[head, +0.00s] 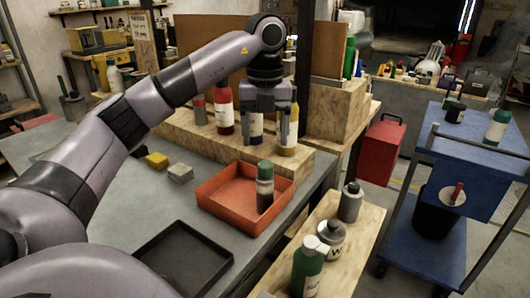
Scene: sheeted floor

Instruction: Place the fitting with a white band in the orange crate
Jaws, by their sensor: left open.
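The orange crate (213,211) sits on the grey bench in the middle of the head view. A dark bottle with a green cap (265,187) stands upright in it. My left gripper (269,138) points down, open, over the wooden riser behind the crate. A dark bottle with a white label (256,129) shows by its left finger. I cannot clearly make out which item is the fitting with a white band. My right gripper is not in view.
A red bottle (223,110) stands left of the gripper on the wooden riser (200,137). A black tray (184,260) and yellow and grey blocks lie on the bench. Several bottles stand on a wooden board at front right. A blue cart (480,140) is at right.

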